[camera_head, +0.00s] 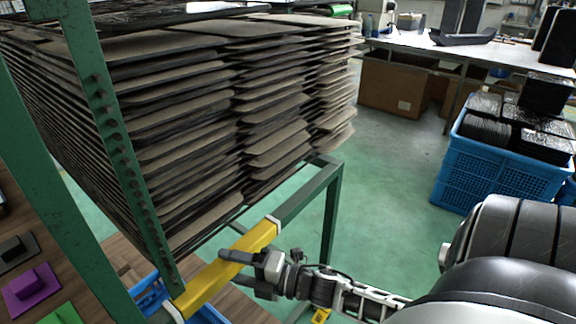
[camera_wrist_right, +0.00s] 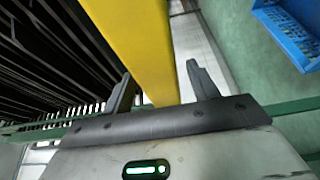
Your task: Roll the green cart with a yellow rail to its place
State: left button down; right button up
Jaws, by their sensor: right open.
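The green cart (camera_head: 331,214) fills the left and middle of the head view, with tall green posts and many stacked brown-grey panels on it. Its yellow rail (camera_head: 212,284) runs along the near lower edge, with pale end brackets. My right gripper (camera_head: 246,272) is open at the rail, near its middle. In the right wrist view the yellow rail (camera_wrist_right: 136,42) passes between the two spread fingers of the gripper (camera_wrist_right: 160,82). I cannot tell whether either finger touches it. My left gripper is not in view.
A blue crate (camera_head: 502,172) holding black trays stands on the green floor at right. A white workbench (camera_head: 425,48) with a cardboard box (camera_head: 394,88) under it is behind. A wooden surface with a purple block (camera_head: 30,289) is at lower left. Floor between cart and crate is clear.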

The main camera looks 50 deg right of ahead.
pick_arm(q)
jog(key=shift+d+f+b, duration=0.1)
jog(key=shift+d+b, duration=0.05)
jog(key=shift+b, duration=0.4)
pick_arm(e)
jog(key=v, duration=1.3)
jog(key=shift+s, duration=0.35)
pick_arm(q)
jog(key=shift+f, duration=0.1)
pick_arm(e)
jog(key=shift+d, duration=0.1)
jog(key=a+f+m+g+h, duration=0.2)
jog(key=a+f+m, duration=0.1)
jog(key=a+m, duration=0.5)
jog(key=a+f+m+g+h, duration=0.3)
jog(key=a+m, duration=0.5)
jog(key=m, duration=0.5)
jog(key=shift+a+f, duration=0.25)
jog(key=shift+a, duration=0.1)
